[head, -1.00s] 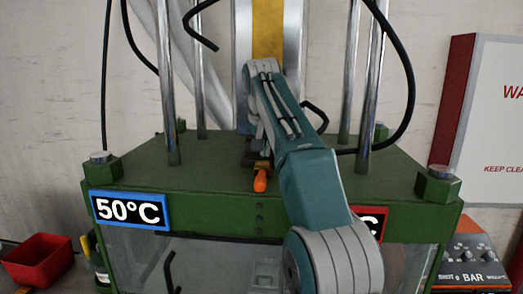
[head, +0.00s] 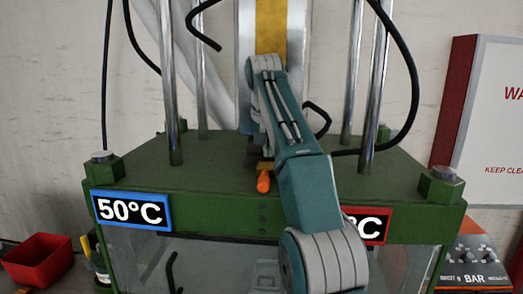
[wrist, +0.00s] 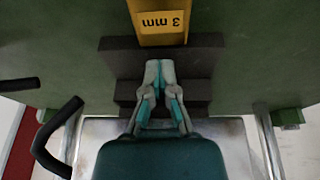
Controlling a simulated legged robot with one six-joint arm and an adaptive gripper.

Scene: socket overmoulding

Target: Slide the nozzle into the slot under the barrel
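The nozzle appears to be the brass-yellow block marked "3 mm" (wrist: 162,22) in the wrist view. Its orange end (head: 263,181) shows at the front middle of the green press top in the head view. A dark stepped block (wrist: 120,62) lies under and around its end; I cannot make out the slot's mouth. The barrel (head: 245,40) is the silver column with a yellow stripe at the back. My gripper (wrist: 160,64) points down over the dark block, just past the nozzle's end. Its fingers are together, with nothing visible between them. My arm hides it in the head view.
Shiny posts (head: 171,90) and black cables (head: 411,80) stand around the press top (head: 215,180). A bent black rod (wrist: 62,128) is at left in the wrist view. A red bin (head: 38,262) sits at lower left, a warning panel (head: 490,110) at right.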

